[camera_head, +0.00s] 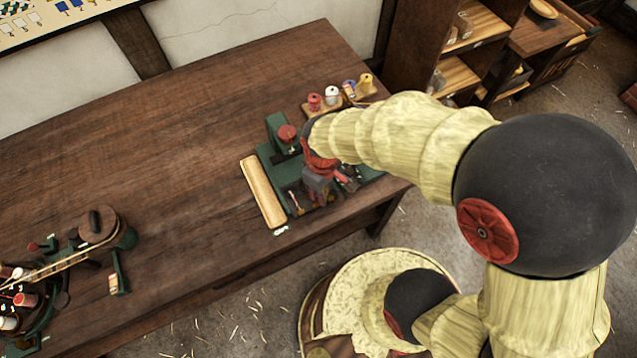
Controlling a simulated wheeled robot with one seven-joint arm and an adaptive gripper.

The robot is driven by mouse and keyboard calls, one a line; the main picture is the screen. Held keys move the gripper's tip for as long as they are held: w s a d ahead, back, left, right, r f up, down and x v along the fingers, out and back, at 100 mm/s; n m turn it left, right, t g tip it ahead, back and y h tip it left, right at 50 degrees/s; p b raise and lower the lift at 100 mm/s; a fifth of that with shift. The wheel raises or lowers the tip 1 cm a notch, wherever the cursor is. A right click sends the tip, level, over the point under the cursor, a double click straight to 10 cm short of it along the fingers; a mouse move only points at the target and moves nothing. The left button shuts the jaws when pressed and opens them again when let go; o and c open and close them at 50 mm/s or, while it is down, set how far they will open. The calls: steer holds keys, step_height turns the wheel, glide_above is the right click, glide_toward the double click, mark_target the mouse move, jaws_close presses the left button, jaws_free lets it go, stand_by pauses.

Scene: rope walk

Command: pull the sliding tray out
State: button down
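A long, shallow, pale wooden tray (263,191) lies along the left side of a green machine (274,158) on the dark wooden table. I take it to be the sliding tray, though no runners can be made out. My gripper (318,197) is over the front part of the green machine, to the right of the tray and apart from it. It points down and is small in the picture. Whether its fingers are open or shut cannot be made out. My arm comes in from the right and hides much of the machine's right side.
Several spools (332,96) stand on a small wooden rack behind the machine. A round winding device (97,226) with more spools is at the table's left front. The table (150,150) between is bare. Shelves (455,78) stand at the back right.

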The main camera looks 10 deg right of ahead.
steer(key=shift+w, duration=0.15)
steer(key=c, duration=1.7)
jaws_free()
step_height(320, 180, up, 12)
steer(key=shift+a, duration=0.1)
steer(key=shift+r, duration=0.1)
step_height(320, 180, up, 8)
steer(key=p, duration=0.6)
